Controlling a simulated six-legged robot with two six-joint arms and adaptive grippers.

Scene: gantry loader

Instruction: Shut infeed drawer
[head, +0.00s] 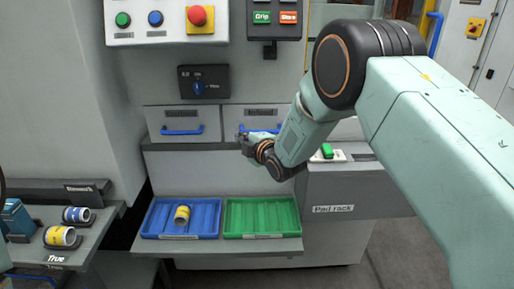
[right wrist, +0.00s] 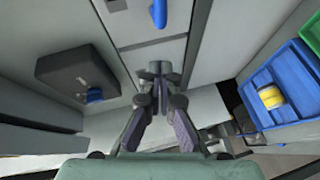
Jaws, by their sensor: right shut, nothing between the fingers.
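Two grey drawers with blue bar handles sit side by side in the machine front in the head view: a left drawer (head: 211,115) and a right drawer (head: 232,118). Their labels are too small to read, so I cannot tell which is the infeed one. My right gripper (head: 243,140) is shut and empty in front of the right drawer's lower left part, hiding some of it. In the right wrist view its fingertips (right wrist: 160,70) meet near the drawer fronts, with one blue handle (right wrist: 160,12) beyond them. Contact cannot be told. My left gripper is out of view.
A dark switch box (head: 205,81) is above the drawers. Below, a blue tray (head: 152,220) with a yellow can (head: 182,215) and a green tray (head: 233,208) lie on a shelf. The pad rack (head: 370,190) juts out at right. A side table (head: 95,240) stands at left.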

